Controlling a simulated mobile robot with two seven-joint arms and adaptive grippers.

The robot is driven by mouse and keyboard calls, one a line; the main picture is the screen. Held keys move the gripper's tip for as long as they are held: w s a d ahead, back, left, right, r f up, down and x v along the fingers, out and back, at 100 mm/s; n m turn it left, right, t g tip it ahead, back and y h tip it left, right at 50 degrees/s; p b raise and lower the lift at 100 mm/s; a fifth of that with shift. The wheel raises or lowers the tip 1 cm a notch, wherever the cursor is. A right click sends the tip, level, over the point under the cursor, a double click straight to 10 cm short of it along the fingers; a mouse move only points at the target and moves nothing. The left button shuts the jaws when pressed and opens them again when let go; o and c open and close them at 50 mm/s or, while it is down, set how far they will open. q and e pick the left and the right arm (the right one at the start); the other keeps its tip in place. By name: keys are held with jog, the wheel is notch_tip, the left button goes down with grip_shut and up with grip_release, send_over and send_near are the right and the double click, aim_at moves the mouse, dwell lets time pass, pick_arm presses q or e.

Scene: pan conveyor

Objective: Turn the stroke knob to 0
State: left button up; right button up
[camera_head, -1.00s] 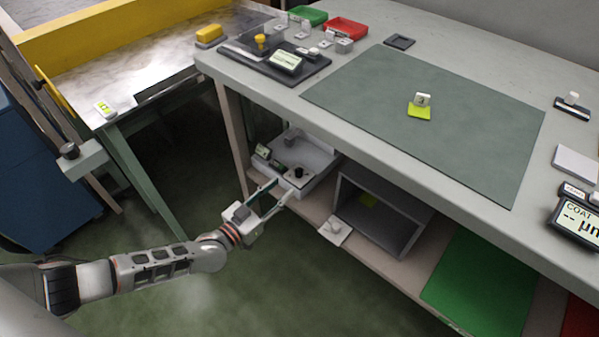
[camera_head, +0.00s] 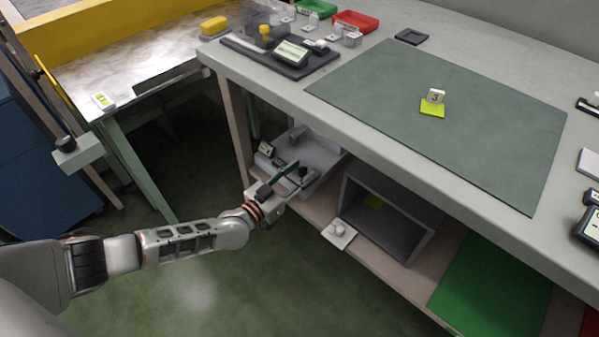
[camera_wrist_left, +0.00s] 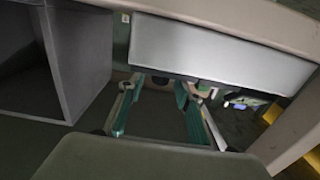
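A pale grey device (camera_head: 318,154) sits on the lower shelf under the bench, with a small dark display (camera_head: 266,149) at its left. A small black knob (camera_head: 303,171) stands at its front; I cannot read its scale or setting. My left gripper (camera_head: 299,174) reaches in from the left, its fingers at the device's front edge close to this knob. Contact cannot be told. In the left wrist view its two green-lined fingers (camera_wrist_left: 160,86) are wide apart with nothing clearly held. A pale panel (camera_wrist_left: 220,50) lies beyond them. My right gripper is not in view.
An open grey box (camera_head: 385,217) and a white plate with a knob (camera_head: 339,233) stand right of the device. The bench top (camera_head: 245,72) overhangs the shelf. A table leg (camera_head: 236,125) rises at the left. A green panel (camera_head: 490,285) lies further right.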

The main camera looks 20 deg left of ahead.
pick_arm(q)
grip_shut()
